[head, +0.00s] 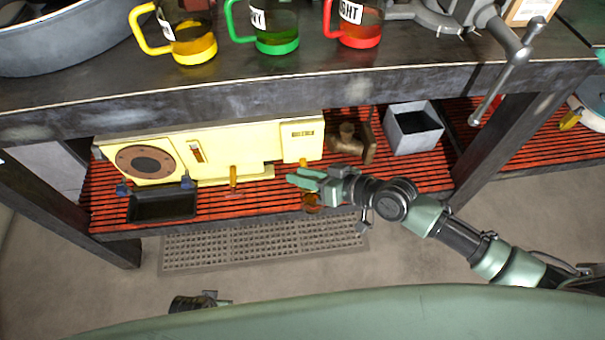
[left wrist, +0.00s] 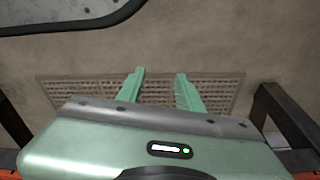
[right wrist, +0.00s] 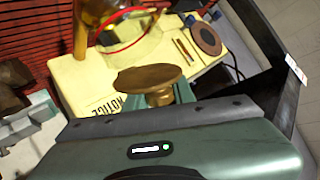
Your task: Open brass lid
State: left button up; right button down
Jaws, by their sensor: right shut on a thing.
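The brass lid (right wrist: 148,78) shows in the right wrist view as a flat round brass disc on a short stem. My right gripper (right wrist: 160,97) is shut on it, with green fingertips at the stem just under the disc. In the head view my right gripper (head: 305,178) is in front of the yellow machine's lower right end, and the lid is not clear there. I cannot tell whether the lid is seated or lifted. My left gripper (left wrist: 160,78) is open and empty, with its fingers apart above the floor grating.
The yellow machine (head: 240,150) stands on the red slatted shelf (head: 105,210) under the workbench (head: 260,90). A black tray (head: 162,206), a brass valve (head: 347,147) and a grey box (head: 413,126) are nearby. A clear red-rimmed vessel (right wrist: 135,35) is beyond the lid.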

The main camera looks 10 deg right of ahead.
jog(key=c, duration=1.2)
grip_release()
jog(key=shift+s+d+r, duration=0.1)
jog(key=shift+s+d, duration=0.1)
jog(key=shift+d, duration=0.1)
pick_arm(q)
jog(key=shift+s+a+f+p, duration=0.15)
jog(key=shift+f+p, duration=0.15)
jog(key=shift+f, duration=0.4)
pick_arm(e)
jog(key=v, duration=0.7)
pick_arm(q)
jog(key=shift+s, duration=0.2)
pick_arm(e)
jog(key=shift+r, duration=0.1)
